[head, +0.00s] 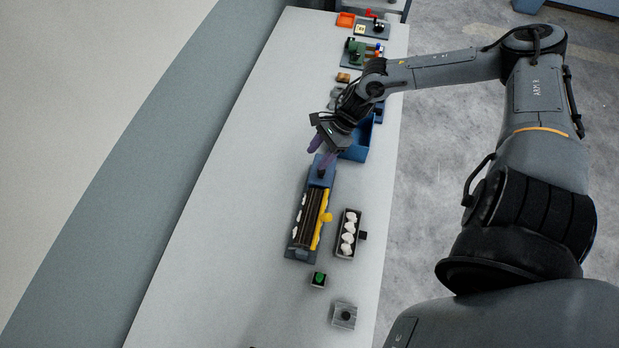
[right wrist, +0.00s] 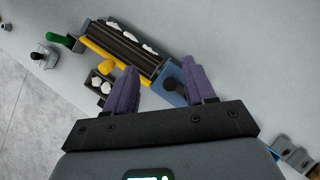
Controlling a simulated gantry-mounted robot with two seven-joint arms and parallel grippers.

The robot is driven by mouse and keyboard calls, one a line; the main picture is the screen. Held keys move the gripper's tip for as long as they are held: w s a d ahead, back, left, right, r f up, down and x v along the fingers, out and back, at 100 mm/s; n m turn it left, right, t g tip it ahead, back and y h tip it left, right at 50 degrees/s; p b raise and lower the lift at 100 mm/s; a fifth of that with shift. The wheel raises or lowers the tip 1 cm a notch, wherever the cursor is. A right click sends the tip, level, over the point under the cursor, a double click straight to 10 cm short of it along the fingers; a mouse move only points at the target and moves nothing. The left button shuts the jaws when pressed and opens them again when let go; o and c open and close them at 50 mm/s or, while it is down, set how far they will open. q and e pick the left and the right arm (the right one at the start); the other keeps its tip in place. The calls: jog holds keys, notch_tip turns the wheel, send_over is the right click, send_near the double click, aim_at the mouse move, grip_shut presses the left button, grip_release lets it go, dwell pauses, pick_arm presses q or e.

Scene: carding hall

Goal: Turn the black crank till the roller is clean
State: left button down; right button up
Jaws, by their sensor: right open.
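The carding machine (head: 297,246) has a blue base, a dark ridged roller (head: 310,218) and a yellow part (head: 320,222) along its right side. White tufts (head: 300,212) lie along the roller's left side. A black knob, apparently the crank (head: 321,173), stands on the blue end block; it also shows in the right wrist view (right wrist: 171,84). My right gripper (head: 322,150) is open, its purple fingers above that end block. In the right wrist view the knob appears between the two fingers (right wrist: 160,70), with nothing gripped. My left gripper is not in view.
A dark tray (head: 338,250) of white tufts stands right of the machine. A small box with a green top (head: 318,280) and a grey block with a black knob (head: 344,315) are nearer. A blue bin (head: 361,140) and several devices lie beyond. The table's left side is clear.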

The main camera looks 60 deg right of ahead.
jog(key=s+d+f+g+h+b, duration=0.1)
jog(key=s+d+f+h+b, duration=0.1)
jog(key=d, duration=0.3)
jog(key=b+x, duration=0.3)
jog(key=x, duration=0.2)
jog(key=shift+a+f, duration=0.25)
jog(key=shift+a, duration=0.05)
jog(key=shift+x, duration=2.35)
jog(key=shift+c, duration=0.4)
grip_shut()
